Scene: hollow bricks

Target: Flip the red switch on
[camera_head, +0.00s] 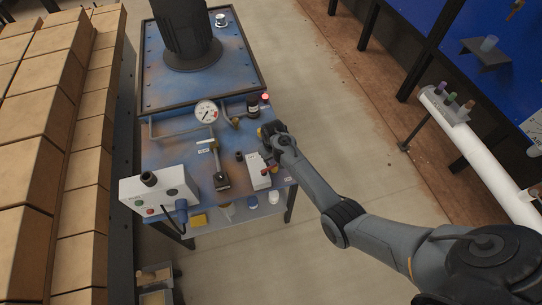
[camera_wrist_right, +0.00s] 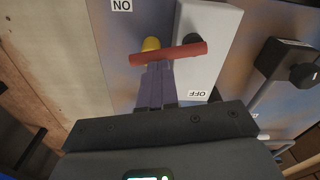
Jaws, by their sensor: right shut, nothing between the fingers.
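The red switch (camera_wrist_right: 168,53) is a red bar handle at a white box (camera_wrist_right: 212,32) in the right wrist view. The bar lies crosswise, its right end over the box and its left end beyond the box edge. An ON label (camera_wrist_right: 121,5) is at the top and an OFF label (camera_wrist_right: 198,94) is lower right, both upside down. My right gripper (camera_wrist_right: 158,70) is shut and empty, fingertips close against the bar's near side; contact is unclear. In the head view my right gripper (camera_head: 272,134) is over the bench, with its fingertips hidden. My left gripper is out of view.
The bench holds a gauge (camera_head: 206,112), a lever block (camera_head: 220,180) and a white control box (camera_head: 158,191). A red lamp (camera_head: 265,96) is at the bench's right edge. Stacked boxes (camera_head: 45,130) stand left. The floor right of the bench is clear.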

